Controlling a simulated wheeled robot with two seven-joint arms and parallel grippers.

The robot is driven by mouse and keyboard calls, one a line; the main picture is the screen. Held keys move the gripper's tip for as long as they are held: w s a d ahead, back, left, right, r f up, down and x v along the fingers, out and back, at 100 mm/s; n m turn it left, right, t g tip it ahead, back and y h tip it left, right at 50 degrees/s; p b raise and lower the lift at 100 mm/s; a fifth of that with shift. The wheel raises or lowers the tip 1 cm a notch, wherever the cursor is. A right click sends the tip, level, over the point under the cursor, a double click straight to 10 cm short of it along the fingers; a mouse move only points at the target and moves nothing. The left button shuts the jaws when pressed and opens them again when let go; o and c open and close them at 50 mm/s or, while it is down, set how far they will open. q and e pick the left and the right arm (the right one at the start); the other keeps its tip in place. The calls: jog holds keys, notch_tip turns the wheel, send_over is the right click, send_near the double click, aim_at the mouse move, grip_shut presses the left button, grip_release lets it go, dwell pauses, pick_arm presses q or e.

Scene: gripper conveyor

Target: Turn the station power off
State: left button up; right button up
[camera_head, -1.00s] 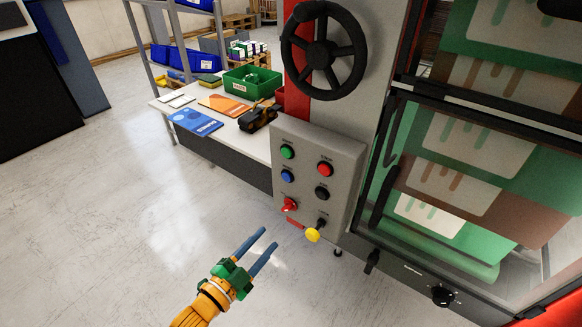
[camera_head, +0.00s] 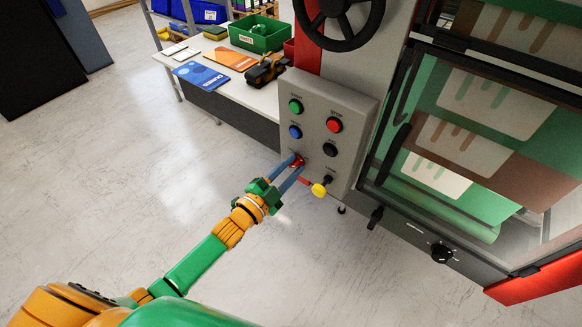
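A grey control panel (camera_head: 350,103) on the machine carries green, blue, red and black buttons. Low on its left is a red rotary switch (camera_head: 299,161), and to the right of that a yellow-tipped lever (camera_head: 319,190). My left gripper (camera_head: 295,165) reaches up to the panel from the lower left, its two blue fingers parallel and apart. Their tips are at the red switch, one on each side, partly hiding it. I cannot tell whether they touch it. My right gripper is not in view.
A black handwheel (camera_head: 340,20) is above the panel. A table (camera_head: 262,101) with a green bin (camera_head: 260,35), booklets and a dark tool stands behind on the left. A glass-fronted machine (camera_head: 480,130) fills the right. The floor at left is clear.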

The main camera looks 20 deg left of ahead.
pick_arm(q)
grip_shut()
jog(key=n, duration=0.3)
jog(key=shift+r+p, duration=0.1)
jog(key=shift+p, duration=0.3)
jog(key=n, duration=0.5)
jog(key=shift+a+n, duration=0.15)
jog(key=shift+n, duration=0.25)
jog(key=n, duration=0.4)
jog(key=shift+a, duration=0.1)
jog(key=shift+w+a+f+n, duration=0.1)
jog(key=shift+f+n, duration=0.05)
jog(key=shift+n, duration=1.1)
jog(key=shift+f+n, duration=0.1)
jog(key=shift+n, duration=1.15)
